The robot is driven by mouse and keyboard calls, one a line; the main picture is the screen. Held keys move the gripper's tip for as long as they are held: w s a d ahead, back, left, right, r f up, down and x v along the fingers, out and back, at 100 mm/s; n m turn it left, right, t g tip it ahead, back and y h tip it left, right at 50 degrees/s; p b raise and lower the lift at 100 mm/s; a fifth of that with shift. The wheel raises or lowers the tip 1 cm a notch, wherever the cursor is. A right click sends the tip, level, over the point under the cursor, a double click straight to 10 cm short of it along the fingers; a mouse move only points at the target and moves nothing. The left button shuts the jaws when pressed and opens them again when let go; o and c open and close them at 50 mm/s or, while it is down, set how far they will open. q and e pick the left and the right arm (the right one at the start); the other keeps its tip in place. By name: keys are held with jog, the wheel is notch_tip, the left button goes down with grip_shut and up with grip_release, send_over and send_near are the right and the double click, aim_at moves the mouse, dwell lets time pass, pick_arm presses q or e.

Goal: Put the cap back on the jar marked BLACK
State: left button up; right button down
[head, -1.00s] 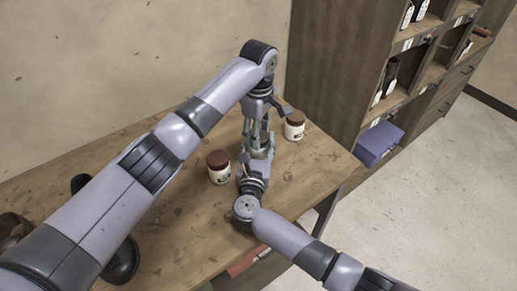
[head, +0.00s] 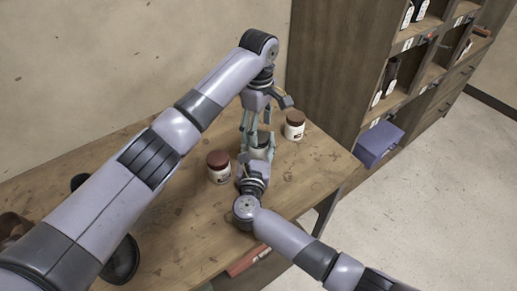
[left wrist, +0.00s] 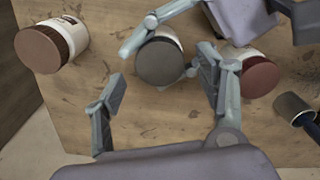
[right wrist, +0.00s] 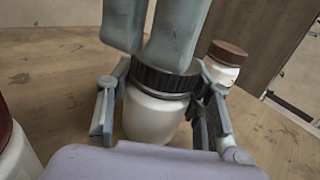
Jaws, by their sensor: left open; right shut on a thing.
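A white jar (right wrist: 155,118) stands on the table between my grippers, with a dark ribbed cap (right wrist: 163,78) on its mouth. I cannot tell how tightly the cap is seated, and no marking on this jar is readable. The cap's round top shows in the left wrist view (left wrist: 160,62). My right gripper (right wrist: 165,112) is shut around the jar, a finger on each side. My left gripper (left wrist: 162,90) is open above the cap; its fingertips show over the cap in the right wrist view (right wrist: 153,35), and I cannot tell whether they touch it.
A jar with a red-brown cap (head: 219,166) stands left of the held jar. Another brown-capped jar (head: 294,125) stands to its right, near the shelf unit (head: 335,65). A dark-tipped cylinder (left wrist: 294,107) lies in the left wrist view. The table front right is clear.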

pick_arm(q)
notch_tip(320, 180, up, 2)
jog(key=shift+r, duration=0.1)
jog(key=o, duration=0.6)
jog(key=shift+c, duration=0.2)
jog(key=shift+r, duration=0.1)
notch_tip(320, 180, up, 12)
dwell(0.4)
